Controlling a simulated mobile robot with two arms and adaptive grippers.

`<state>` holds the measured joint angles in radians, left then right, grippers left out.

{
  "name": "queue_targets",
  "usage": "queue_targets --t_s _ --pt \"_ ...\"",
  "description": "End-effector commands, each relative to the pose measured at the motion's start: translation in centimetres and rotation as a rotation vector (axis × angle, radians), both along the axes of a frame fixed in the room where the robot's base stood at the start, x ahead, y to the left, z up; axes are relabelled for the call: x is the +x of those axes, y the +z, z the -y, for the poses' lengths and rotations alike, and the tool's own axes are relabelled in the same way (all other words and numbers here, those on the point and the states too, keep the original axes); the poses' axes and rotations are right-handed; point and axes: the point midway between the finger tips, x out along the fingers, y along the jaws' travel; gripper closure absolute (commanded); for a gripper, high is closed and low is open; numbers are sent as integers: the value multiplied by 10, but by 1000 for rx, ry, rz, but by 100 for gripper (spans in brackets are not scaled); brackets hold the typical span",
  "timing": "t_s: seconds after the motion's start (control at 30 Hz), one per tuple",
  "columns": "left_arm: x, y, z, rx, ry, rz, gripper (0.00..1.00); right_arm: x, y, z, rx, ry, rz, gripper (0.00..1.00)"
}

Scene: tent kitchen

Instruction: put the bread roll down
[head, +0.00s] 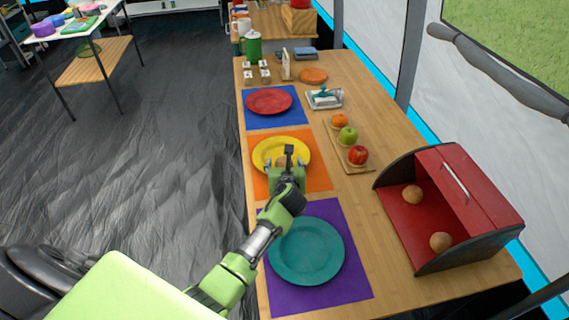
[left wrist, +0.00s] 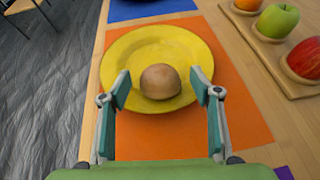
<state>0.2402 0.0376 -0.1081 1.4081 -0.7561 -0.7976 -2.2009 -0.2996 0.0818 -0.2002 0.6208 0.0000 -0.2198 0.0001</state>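The bread roll (left wrist: 160,81) is round and brown and rests on the yellow plate (left wrist: 142,39), near the plate's front part in the left wrist view. My left gripper (left wrist: 161,87) is open, its two fingers standing apart on either side of the roll with a gap on both sides. In the head view my left gripper (head: 285,165) is over the yellow plate (head: 262,152) and hides most of the roll. The plate lies on an orange mat (head: 322,182). My right gripper is not in view.
A teal plate (head: 306,251) is nearer and a red plate (head: 269,101) farther. An open red bread box (head: 468,185) holds two more rolls (head: 412,195). A fruit board (head: 346,161) with an orange and two apples stands right of the yellow plate. Bare wood lies between mats and box.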

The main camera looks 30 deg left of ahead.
Motion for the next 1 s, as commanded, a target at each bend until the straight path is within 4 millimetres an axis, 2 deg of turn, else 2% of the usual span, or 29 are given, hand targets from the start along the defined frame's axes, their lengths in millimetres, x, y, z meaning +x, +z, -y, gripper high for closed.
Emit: queue_targets --t_s 0.17,0.3,0.8,1.0 --pt "0 2 0 -1 0 0 42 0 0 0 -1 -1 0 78" --pt "-2 12 1 -3 0 2 42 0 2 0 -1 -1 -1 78" --pt "-73 51 42 -2 0 0 42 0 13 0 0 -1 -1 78" --pt "-90 60 51 0 0 0 42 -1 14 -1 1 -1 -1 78"
